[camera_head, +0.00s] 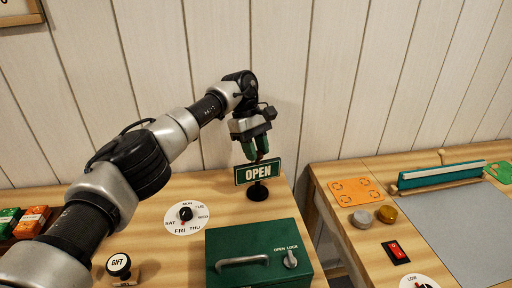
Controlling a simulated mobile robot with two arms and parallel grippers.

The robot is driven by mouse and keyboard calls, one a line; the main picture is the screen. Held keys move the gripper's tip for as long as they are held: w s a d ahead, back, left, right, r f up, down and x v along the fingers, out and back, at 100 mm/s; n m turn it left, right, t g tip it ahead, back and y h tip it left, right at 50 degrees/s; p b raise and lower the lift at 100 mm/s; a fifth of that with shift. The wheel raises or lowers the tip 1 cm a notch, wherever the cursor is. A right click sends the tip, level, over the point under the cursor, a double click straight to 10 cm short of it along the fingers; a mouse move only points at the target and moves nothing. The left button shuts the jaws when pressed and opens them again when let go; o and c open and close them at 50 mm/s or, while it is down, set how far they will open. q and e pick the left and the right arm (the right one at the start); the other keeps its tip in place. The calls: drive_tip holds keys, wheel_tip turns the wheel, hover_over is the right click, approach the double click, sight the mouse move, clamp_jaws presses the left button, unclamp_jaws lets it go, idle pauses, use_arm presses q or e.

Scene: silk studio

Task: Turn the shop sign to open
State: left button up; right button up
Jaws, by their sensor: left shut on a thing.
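The shop sign (258,172) is a small green board with a pale border on a black stand with a round base. It stands upright near the back right of the left table, and the side facing me reads OPEN. My left gripper (258,156) points down at the sign's top edge from above, its green-padded fingers closed at the top middle of the board. My right gripper is not in view.
A green cash box (232,268) with a handle and a lock knob stands in front of the sign. A day dial (186,226) and a GIFT stamp (119,266) are to the left. A gap separates this table from the right table (330,205).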

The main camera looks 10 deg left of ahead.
use_arm(q)
drive_tip(key=shift+r+m+y, duration=0.1)
drive_tip(key=shift+m+y, duration=0.2)
drive_tip(key=shift+m, duration=0.5)
drive_tip(key=shift+w, duration=0.1)
drive_tip(key=o, duration=0.9)
drive_tip(key=r, duration=0.4)
drive_tip(key=shift+d+r+b, duration=0.1)
drive_tip(key=shift+d+b, duration=0.15)
drive_tip(key=shift+b, duration=0.1)
drive_tip(key=s+d+r, duration=0.1)
drive_tip(key=d+r, duration=0.1)
drive_tip(key=d, duration=0.1)
drive_tip(key=s+d+r, duration=0.1)
drive_tip(key=d+r, duration=0.1)
drive_tip(key=d, duration=0.2)
drive_tip(key=s+d+r+b, duration=0.1)
drive_tip(key=s+d+r, duration=0.1)
drive_tip(key=d, duration=0.1)
drive_tip(key=shift+d+r, duration=0.3)
drive_tip(key=shift+r, duration=0.05)
drive_tip(key=shift+f, duration=0.1)
